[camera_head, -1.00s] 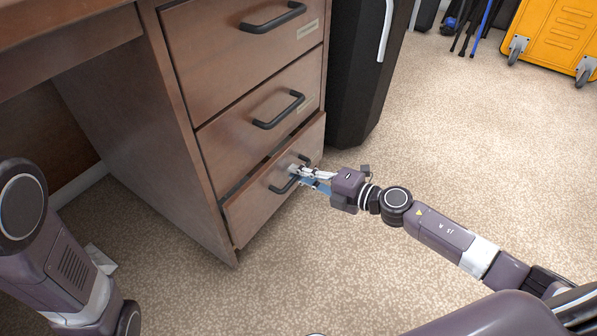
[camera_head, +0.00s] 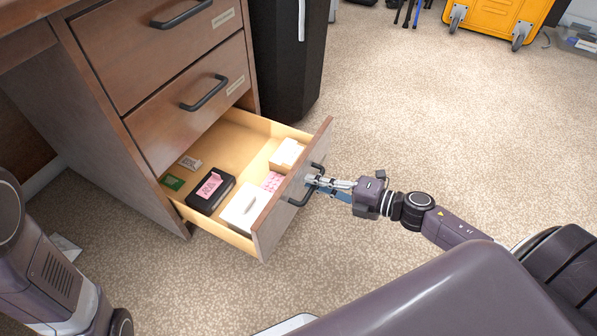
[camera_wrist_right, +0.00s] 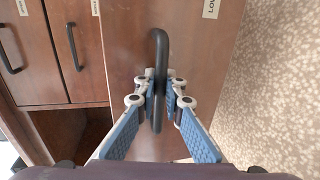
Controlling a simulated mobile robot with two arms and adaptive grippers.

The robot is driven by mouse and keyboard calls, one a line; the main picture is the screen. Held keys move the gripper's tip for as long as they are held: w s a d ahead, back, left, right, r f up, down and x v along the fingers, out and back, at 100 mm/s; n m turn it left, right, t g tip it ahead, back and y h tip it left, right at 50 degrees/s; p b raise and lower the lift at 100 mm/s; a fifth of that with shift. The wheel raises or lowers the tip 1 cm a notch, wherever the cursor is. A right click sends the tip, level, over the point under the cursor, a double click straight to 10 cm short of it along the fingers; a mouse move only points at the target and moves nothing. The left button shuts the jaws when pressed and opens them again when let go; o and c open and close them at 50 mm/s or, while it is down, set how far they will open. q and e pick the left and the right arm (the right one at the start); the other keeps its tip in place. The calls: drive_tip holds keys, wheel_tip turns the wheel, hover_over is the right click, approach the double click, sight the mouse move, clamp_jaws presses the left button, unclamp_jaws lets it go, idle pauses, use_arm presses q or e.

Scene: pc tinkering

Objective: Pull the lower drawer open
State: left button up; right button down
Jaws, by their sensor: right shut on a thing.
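The lower drawer (camera_head: 285,205) of the brown wooden desk is pulled well out. Its front also shows in the right wrist view (camera_wrist_right: 195,50). My right gripper (camera_head: 312,182) is shut on the drawer's black handle (camera_head: 300,198). In the right wrist view the fingers (camera_wrist_right: 158,92) sit on both sides of the dark handle bar (camera_wrist_right: 160,50). Inside the drawer lie a black box with a pink label (camera_head: 210,192), a white box (camera_head: 243,208), a pink item (camera_head: 272,181) and a small green item (camera_head: 172,182). My left gripper is out of view.
Two shut drawers, the middle one (camera_head: 190,105) and the upper one (camera_head: 140,45), are above the open one. A black bin (camera_head: 290,60) stands beside the desk. A yellow wheeled case (camera_head: 500,18) is at the back right. The speckled floor in front is clear.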

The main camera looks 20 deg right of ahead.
drive_tip(key=shift+f+p+v, duration=0.15)
drive_tip(key=shift+f+v, duration=0.05)
drive_tip(key=shift+v, duration=0.7)
drive_tip(key=shift+f+p+v, duration=0.15)
drive_tip(key=shift+f+v, duration=0.05)
drive_tip(key=shift+v, duration=0.7)
drive_tip(key=c, duration=2.3)
unclamp_jaws()
drive_tip(key=shift+s, duration=0.1)
drive_tip(key=v, duration=1.2)
